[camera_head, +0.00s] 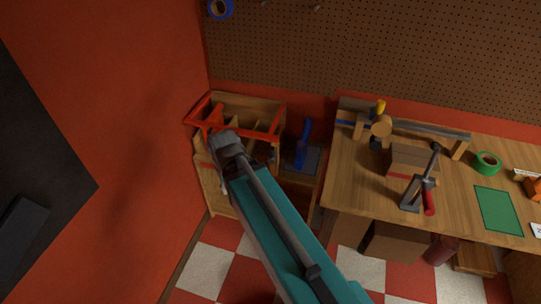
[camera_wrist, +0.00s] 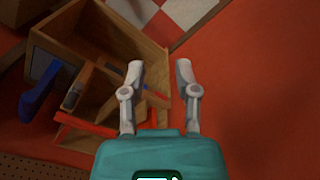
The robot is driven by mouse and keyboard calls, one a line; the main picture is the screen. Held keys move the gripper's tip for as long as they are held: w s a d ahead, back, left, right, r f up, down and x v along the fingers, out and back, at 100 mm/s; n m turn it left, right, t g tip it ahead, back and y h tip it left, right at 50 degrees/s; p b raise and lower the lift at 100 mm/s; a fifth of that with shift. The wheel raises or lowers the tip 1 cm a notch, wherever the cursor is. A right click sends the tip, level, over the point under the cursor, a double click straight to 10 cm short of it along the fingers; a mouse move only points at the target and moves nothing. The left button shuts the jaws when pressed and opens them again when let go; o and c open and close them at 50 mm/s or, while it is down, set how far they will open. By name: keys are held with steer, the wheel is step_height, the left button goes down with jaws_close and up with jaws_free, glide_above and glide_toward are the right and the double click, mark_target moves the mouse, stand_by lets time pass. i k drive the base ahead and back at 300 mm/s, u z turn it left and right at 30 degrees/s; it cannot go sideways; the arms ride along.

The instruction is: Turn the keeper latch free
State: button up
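I cannot pick out the keeper latch for certain in either view. My gripper (camera_wrist: 159,68) is open in the wrist view, its two grey fingers well apart with nothing between them. Behind the fingers is an open wooden box (camera_wrist: 115,35) with inner dividers and a red bar (camera_wrist: 88,124) across it. In the head view this wooden box (camera_head: 250,101) stands in the corner, left of the bench. The grey end of my arm is over its front left part and hides some of it. Contact cannot be told.
A blue tool (camera_head: 303,142) stands right of the box. The orange wall (camera_head: 120,90) is close on the left.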

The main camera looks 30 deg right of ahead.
mark_target(272, 154)
steer(key=u, duration=0.35)
steer(key=k, duration=1.3)
steer(key=z, duration=0.7)
steer(key=i, duration=0.95)
